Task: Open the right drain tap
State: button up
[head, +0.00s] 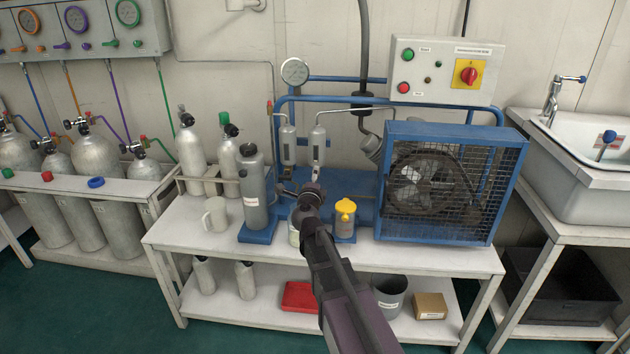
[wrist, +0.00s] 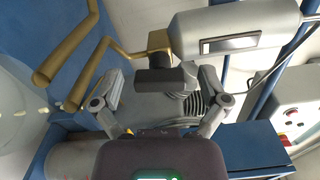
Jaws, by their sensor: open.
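In the head view my gripper (head: 308,195) is just below the right separator and hides most of the tap. The left separator (head: 288,146) hangs beside it.
A yellow-capped jar (head: 345,220) and a tall grey bottle (head: 254,195) stand close to my arm. The caged blue fan unit (head: 450,185) is to the right. Two brass tube ends (wrist: 55,80) reach in at the wrist view's left. A white mug (head: 215,215) stands left.

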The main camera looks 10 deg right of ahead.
jog(key=shift+s, duration=0.1)
jog(key=v, duration=1.2)
dwell(0.4)
